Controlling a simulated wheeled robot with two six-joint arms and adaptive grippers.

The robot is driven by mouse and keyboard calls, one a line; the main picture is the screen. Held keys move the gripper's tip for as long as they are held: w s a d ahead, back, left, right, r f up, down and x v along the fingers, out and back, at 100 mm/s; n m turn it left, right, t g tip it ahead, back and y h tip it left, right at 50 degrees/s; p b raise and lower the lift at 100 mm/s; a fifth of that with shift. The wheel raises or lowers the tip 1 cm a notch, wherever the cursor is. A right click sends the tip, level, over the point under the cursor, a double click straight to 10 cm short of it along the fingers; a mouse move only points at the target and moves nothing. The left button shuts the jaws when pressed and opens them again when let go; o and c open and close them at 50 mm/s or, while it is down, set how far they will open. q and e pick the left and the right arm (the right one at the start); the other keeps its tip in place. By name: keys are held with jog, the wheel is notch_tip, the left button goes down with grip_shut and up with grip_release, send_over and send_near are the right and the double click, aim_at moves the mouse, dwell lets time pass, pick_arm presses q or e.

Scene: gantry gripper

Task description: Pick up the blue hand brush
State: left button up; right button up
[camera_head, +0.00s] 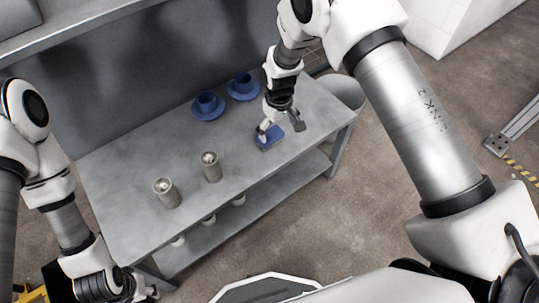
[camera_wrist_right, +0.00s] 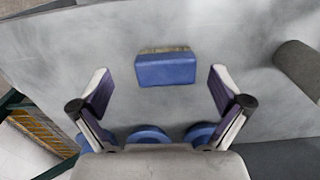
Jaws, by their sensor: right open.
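The blue hand brush (camera_head: 270,141) lies on the grey table near its right end. In the right wrist view the brush (camera_wrist_right: 165,70) shows a blue body with a thin tan bristle edge along its far side. My right gripper (camera_head: 282,129) is above the brush in the head view, partly covering it. In the wrist view my right gripper (camera_wrist_right: 160,73) is open, one finger on each side of the brush with clear gaps. It holds nothing. My left gripper (camera_head: 145,291) is low at the bottom left, away from the table top; its fingers are too unclear to judge.
Two metal cans (camera_head: 166,192) (camera_head: 211,166) stand on the table's left half. Small white items sit on the lower shelf (camera_head: 230,222). The table between cans and brush is clear.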

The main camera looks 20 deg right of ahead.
aim_at(270, 134)
jog(key=w+a, duration=0.1)
jog(key=w+a+r+b, duration=0.1)
jog(key=shift+w+r+n, duration=0.1)
jog(key=shift+w+n, duration=0.2)
jog(key=shift+w, duration=0.1)
jog(key=f+b, duration=0.1)
jog(key=f, duration=0.5)
jog(key=shift+d+b, duration=0.2)
jog(key=shift+b, duration=0.2)
jog(key=shift+w+f, duration=0.1)
jog(key=shift+f, duration=0.35)
pick_arm(q)
notch_tip(270, 134, down, 5)
jog(key=shift+s+a+r, duration=0.1)
jog(key=shift+s, duration=0.05)
pick_arm(e)
jog(key=c, duration=0.9)
